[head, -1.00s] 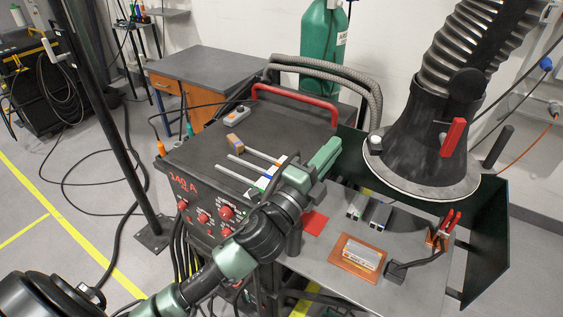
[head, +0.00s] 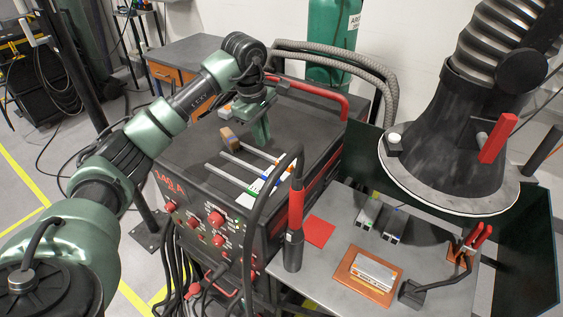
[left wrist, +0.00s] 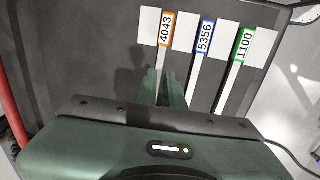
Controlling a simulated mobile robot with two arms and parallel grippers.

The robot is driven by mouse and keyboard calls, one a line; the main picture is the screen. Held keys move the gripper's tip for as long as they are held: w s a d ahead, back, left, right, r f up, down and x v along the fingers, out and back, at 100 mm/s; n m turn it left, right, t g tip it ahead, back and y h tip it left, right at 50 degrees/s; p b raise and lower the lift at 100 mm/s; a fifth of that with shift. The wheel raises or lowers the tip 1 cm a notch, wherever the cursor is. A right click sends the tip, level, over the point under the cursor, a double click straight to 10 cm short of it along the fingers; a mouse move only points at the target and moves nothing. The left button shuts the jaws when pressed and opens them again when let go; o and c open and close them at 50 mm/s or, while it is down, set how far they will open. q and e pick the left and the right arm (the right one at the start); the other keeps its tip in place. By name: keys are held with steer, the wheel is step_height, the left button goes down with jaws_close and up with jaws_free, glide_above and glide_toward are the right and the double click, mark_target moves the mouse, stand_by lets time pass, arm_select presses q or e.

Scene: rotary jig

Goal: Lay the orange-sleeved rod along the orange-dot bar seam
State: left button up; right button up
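Three thin pale rods lie side by side on the dark top of the welder. In the left wrist view their sleeves read 4043 in orange (left wrist: 166,29), 5356 in blue (left wrist: 205,37) and 1100 in green (left wrist: 244,45). My left gripper (head: 262,138) points down over the welder top, at the orange-sleeved rod. In the left wrist view its fingers (left wrist: 164,88) stand close together over that rod, away from the sleeve; whether they touch it is unclear. A light bar block (head: 374,270) lies on an orange-brown plate (head: 354,288); I cannot make out an orange dot. My right gripper is out of view.
Two small grey bars (head: 369,211) lie behind the plate. A black fume hood (head: 450,150) hangs over the table's back. A red rail (head: 315,88) edges the welder.

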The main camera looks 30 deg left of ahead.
mark_target(268, 157)
arm_select(q)
steer(key=shift+d+f+p, duration=0.2)
steer(key=shift+f+p, duration=0.3)
steer(key=shift+f, duration=0.35)
steer(key=f+p, duration=0.1)
steer(key=f, duration=0.1)
steer(key=w+f+p, duration=0.1)
steer(key=f, duration=0.1)
steer(key=shift+f, duration=0.4)
jaws_close()
steer(key=shift+w, duration=0.1)
